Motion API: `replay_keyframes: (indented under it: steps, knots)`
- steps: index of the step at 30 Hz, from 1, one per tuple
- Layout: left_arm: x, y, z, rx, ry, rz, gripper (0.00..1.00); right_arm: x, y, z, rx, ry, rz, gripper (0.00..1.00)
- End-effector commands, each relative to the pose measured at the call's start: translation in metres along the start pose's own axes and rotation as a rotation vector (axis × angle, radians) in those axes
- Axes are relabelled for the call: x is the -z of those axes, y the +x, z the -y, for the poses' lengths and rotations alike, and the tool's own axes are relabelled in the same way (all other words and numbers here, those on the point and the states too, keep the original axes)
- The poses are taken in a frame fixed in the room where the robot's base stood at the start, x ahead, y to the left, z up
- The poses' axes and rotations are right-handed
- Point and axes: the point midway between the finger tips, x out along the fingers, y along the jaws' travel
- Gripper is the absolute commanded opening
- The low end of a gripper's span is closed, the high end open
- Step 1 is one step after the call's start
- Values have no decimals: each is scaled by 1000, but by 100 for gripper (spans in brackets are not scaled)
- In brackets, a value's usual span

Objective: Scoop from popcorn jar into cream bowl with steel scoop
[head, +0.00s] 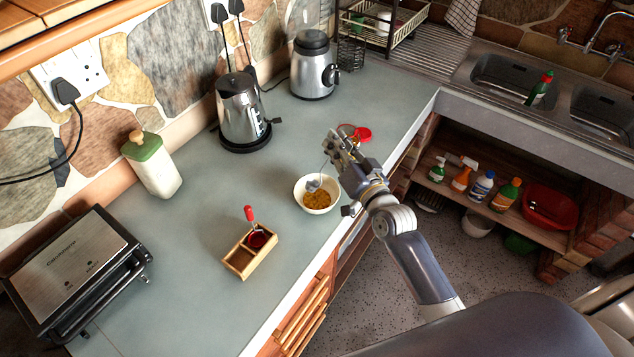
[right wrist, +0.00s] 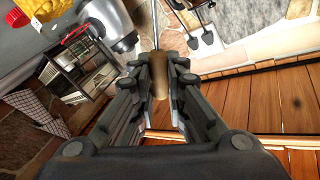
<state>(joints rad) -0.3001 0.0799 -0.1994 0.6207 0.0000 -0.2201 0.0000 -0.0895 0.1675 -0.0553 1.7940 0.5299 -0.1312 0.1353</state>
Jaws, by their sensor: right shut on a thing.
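My right gripper (head: 342,146) is shut on the brown handle of the steel scoop (right wrist: 158,75), whose steel shaft runs up in the right wrist view. In the head view the scoop's head (head: 313,184) is at the cream bowl (head: 330,207), over its left back part; I cannot tell whether it touches the contents. The bowl holds golden-brown kernels. The popcorn jar seems mostly hidden behind the gripper in the head view; yellow contents (right wrist: 62,9) and a red ring show in the right wrist view. A red lid (head: 364,134) lies beside it. My left gripper is out of view.
A wooden box (head: 239,263) with a red-handled small scoop stands left of the bowl. A kettle (head: 241,112), a blender (head: 313,72), a green-lidded container (head: 151,166) and a grill (head: 72,275) line the wall. The counter's middle is clear; its front edge is near the bowl.

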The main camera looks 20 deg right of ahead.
Motion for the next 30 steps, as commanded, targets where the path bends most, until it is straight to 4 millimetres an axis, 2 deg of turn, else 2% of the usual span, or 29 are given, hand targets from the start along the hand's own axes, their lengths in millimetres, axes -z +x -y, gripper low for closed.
replay_keyframes:
  steps: [1,5,10,13,19,26,30]
  knots:
    - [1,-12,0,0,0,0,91,3,0,10,0,-42,1,0]
    - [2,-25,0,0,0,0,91,-3,0,27,1,-167,1,0]
    - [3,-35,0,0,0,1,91,-13,0,46,1,-316,0,0]
    - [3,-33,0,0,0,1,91,-21,0,53,1,-388,-1,0]
    - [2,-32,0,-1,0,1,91,-28,0,63,2,-477,-2,0]
    - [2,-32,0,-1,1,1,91,-29,0,66,2,-502,-2,0]
    - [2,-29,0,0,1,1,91,-26,10,64,6,-503,-4,0]
